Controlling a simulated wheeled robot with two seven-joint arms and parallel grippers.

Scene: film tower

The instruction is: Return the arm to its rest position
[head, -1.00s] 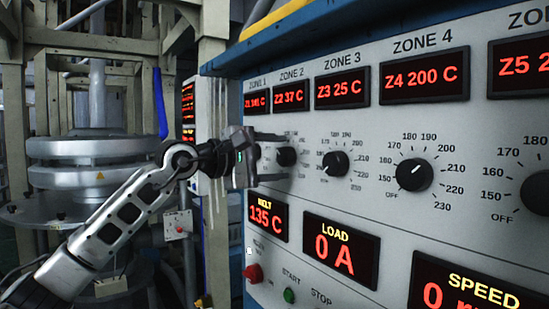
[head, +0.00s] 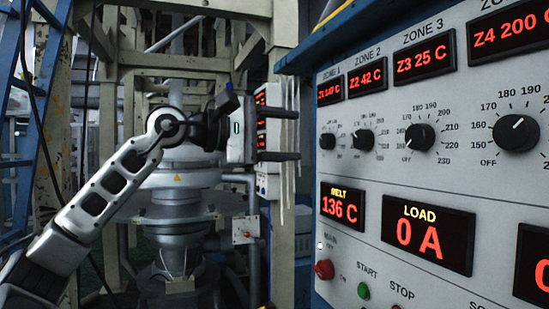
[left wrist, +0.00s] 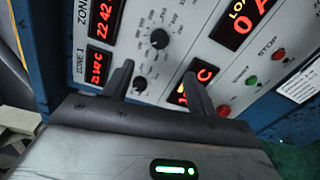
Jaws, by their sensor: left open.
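My left arm (head: 95,203) reaches in from the lower left in the head view, bent at its elbow. Its gripper (head: 298,135) is open and empty, with two dark fingers pointing right toward the control panel (head: 335,265). A gap shows between the fingertips and the zone 1 knob (head: 328,141). In the left wrist view the open fingers (left wrist: 158,72) are spread in front of the panel face, with nothing between them. My right gripper is not in view.
The zone 2 knob (head: 363,140) and zone 3 knob (head: 419,137) are on the panel. A red button (head: 324,270) and a green START button (head: 363,291) are below. Metal machinery (head: 180,235) and a blue ladder (head: 45,110) stand behind and left of my arm.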

